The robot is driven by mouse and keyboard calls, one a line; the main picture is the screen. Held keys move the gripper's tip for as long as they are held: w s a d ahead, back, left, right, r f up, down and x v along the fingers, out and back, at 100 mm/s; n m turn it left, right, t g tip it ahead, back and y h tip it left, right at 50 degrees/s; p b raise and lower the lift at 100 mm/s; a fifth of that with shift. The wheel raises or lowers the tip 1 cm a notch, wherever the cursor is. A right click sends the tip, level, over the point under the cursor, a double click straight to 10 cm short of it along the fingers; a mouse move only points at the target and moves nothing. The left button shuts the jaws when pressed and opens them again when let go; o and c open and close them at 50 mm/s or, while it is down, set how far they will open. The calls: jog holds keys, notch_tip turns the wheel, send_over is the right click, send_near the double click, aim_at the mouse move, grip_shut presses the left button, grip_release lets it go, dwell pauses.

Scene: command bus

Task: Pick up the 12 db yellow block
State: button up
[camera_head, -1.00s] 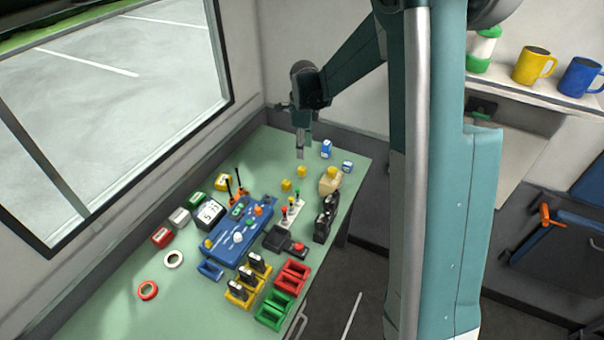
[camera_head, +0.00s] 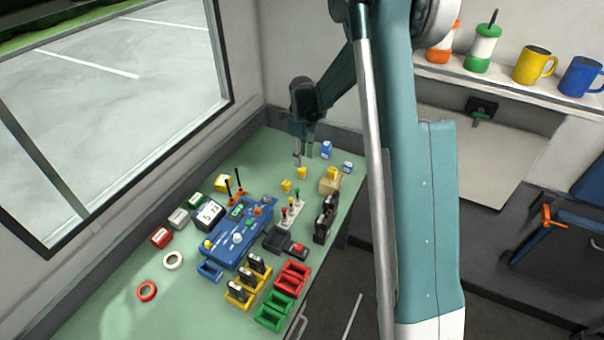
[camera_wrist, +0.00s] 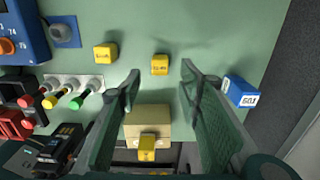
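Two small yellow blocks lie on the green desk. One yellow block (camera_wrist: 160,65) sits ahead of and between my fingertips in the wrist view; its label seems to read 12, but the print is tiny. It also shows in the head view (camera_head: 301,173), just below the gripper. The other yellow block (camera_wrist: 105,52) is to its left, its label unreadable; it also shows in the head view (camera_head: 286,186). A third yellow piece (camera_wrist: 147,147) sits on a tan box (camera_wrist: 148,121). My gripper (camera_wrist: 159,83) is open and empty, above the desk; it also shows in the head view (camera_head: 304,158).
A blue block (camera_wrist: 240,93) marked 601 is beside the right finger. Coloured connectors on a white strip (camera_head: 291,213), a blue console (camera_head: 238,236) and a dark block (camera_head: 326,218) stand nearby. The wall borders the desk's far edge.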

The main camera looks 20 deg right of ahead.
aim_at(302, 169)
jog(key=shift+f, duration=1.2)
jog(key=shift+f+b, duration=0.4)
jog(key=shift+f, duration=2.25)
jog(key=shift+c, duration=0.6)
jog(key=c, duration=0.8)
